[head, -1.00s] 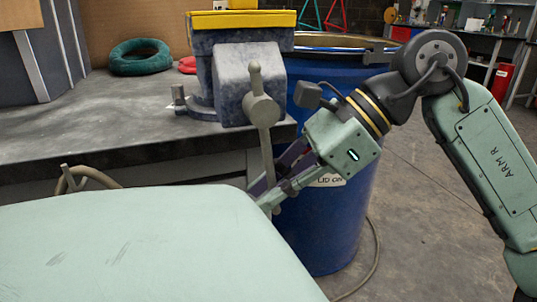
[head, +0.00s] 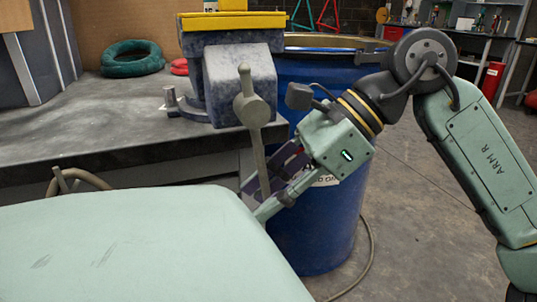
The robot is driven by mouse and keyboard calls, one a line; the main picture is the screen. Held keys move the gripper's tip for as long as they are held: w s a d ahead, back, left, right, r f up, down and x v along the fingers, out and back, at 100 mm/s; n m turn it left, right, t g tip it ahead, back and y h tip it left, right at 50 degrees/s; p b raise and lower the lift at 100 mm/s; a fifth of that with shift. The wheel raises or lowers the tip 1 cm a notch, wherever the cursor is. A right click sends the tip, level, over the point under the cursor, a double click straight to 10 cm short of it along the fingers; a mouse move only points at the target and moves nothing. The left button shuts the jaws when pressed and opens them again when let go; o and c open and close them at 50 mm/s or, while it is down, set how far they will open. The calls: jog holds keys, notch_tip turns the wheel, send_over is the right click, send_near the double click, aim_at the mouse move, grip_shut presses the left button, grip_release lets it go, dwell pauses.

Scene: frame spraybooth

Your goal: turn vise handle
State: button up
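The grey-blue vise (head: 238,85) with a yellow top stands at the bench's front right corner. Its handle is a grey bar (head: 258,150) through a round hub (head: 252,112). The bar is nearly upright, its lower end leaning slightly right. My gripper (head: 257,199) reaches in from the right, below the hub, with its fingers at the bar's lower end. The bar crosses in front of the far purple finger, and its end meets the near finger in the picture. The fingers show some gap, but whether they press on the bar cannot be told.
The blue barrel (head: 325,225) stands close behind my gripper, right of the bench (head: 95,120). A green coil (head: 130,60) lies on the bench. A pale green surface (head: 130,245) fills the lower left. A hose (head: 366,262) lies on the floor. The floor at right is open.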

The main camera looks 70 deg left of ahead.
jog(key=v, duration=1.2)
jog(key=shift+c, duration=0.2)
